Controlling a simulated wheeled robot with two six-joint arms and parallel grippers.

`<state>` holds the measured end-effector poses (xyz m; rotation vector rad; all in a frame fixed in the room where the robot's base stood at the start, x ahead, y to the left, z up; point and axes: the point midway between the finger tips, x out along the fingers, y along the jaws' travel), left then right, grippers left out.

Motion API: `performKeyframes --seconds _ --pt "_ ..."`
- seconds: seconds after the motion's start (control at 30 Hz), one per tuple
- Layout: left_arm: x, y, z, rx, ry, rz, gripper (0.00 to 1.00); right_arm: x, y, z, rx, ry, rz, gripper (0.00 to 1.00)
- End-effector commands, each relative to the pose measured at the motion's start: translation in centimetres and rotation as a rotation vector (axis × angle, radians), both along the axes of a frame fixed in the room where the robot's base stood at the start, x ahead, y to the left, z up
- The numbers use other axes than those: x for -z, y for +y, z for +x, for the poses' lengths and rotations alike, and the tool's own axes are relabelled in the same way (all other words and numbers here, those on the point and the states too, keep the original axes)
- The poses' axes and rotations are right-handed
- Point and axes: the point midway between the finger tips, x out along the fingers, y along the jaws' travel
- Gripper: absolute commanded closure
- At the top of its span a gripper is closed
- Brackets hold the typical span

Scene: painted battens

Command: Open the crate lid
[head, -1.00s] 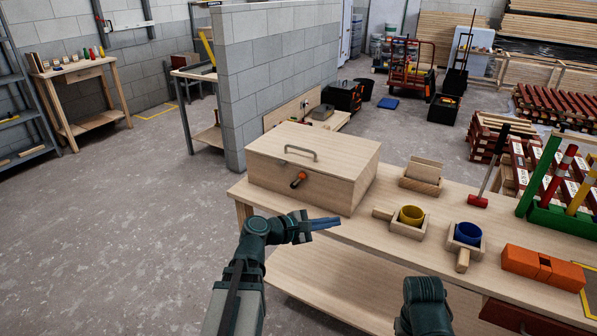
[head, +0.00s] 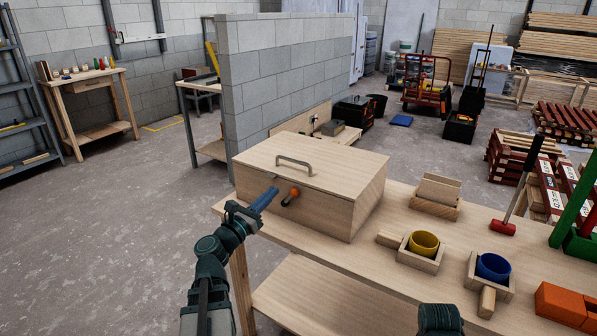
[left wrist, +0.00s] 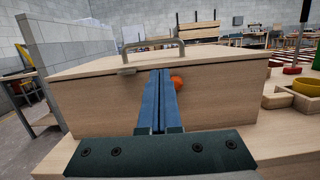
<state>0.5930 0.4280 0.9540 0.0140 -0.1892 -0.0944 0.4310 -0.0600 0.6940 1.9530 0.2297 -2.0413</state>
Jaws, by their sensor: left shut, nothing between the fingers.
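The wooden crate (head: 315,208) stands on the workbench with its lid (head: 320,163) down. A grey bar handle (head: 297,163) sits on the lid; it also shows in the left wrist view (left wrist: 153,43). An orange-tipped latch knob (head: 294,192) is on the crate's front face; in the left wrist view the orange tip (left wrist: 177,82) is partly hidden behind my fingers. My left gripper (head: 272,192) is shut and empty, with its blue fingers pointing at the front face, just left of the knob. Whether the fingertips touch the crate cannot be told. My right gripper is not in view.
On the workbench (head: 385,225), right of the crate, are a wooden holder (head: 437,196), a yellow cup (head: 424,243) and a blue cup (head: 493,266) in wooden boxes, a red mallet (head: 503,228) and orange blocks (head: 560,303). A block wall (head: 285,75) rises behind the crate.

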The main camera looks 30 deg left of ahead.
Motion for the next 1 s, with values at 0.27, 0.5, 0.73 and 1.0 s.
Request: performKeyframes --seconds 0.27,0.5,0.73,1.0 --pt "-0.1 0.5 0.0 -0.009 -0.007 -0.018 1.0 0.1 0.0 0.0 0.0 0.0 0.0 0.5" --pt "-0.8 0.3 3.1 -0.007 -0.006 -0.017 1.0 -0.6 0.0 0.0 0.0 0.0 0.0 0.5" --pt "-1.5 0.0 7.0 -0.006 -0.006 -0.017 1.0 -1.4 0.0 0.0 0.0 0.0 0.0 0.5" --pt "-1.9 -0.3 9.4 -0.008 -0.006 -0.015 1.0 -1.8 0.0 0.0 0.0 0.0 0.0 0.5"
